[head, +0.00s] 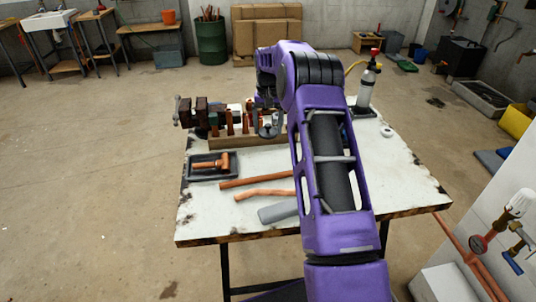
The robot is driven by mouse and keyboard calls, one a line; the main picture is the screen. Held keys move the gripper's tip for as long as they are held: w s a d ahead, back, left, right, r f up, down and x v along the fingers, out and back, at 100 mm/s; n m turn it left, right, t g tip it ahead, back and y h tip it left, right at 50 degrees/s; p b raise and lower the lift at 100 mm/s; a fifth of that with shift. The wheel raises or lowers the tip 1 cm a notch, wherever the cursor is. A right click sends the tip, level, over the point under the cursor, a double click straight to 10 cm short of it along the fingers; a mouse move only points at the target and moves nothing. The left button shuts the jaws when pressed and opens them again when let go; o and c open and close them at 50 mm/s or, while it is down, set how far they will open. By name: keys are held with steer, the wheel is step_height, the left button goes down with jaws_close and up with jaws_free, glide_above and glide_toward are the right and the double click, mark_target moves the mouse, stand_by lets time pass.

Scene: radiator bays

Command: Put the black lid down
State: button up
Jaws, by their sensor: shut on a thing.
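My gripper (266,122) is over the back left of the workbench, in front of the wooden rack of copper pieces. It is small in the head view and partly hidden by my purple arm. It is shut on a small dark round thing (268,132), which looks like the black lid. I cannot tell whether the lid touches the rack or bench below it. The worn white bench top (235,212) lies under my arm.
A dark tray (192,172) with a copper fitting is at the bench's left. Copper pipes (258,180) and a grey cylinder (278,212) lie in front. A vise (201,112) and a torch bottle (367,88) stand at the back. The front left bench top is clear.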

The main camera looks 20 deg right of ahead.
mark_target(268, 156)
step_height(268, 156, down, 9)
steer(key=shift+f, duration=0.2)
stand_by(0.3)
steer(key=shift+f+b, duration=0.15)
steer(key=shift+b, duration=0.15)
steer(key=o, duration=1.1)
step_height(268, 156, up, 12)
steer(key=shift+r+p, duration=0.2)
steer(key=shift+p, duration=0.25)
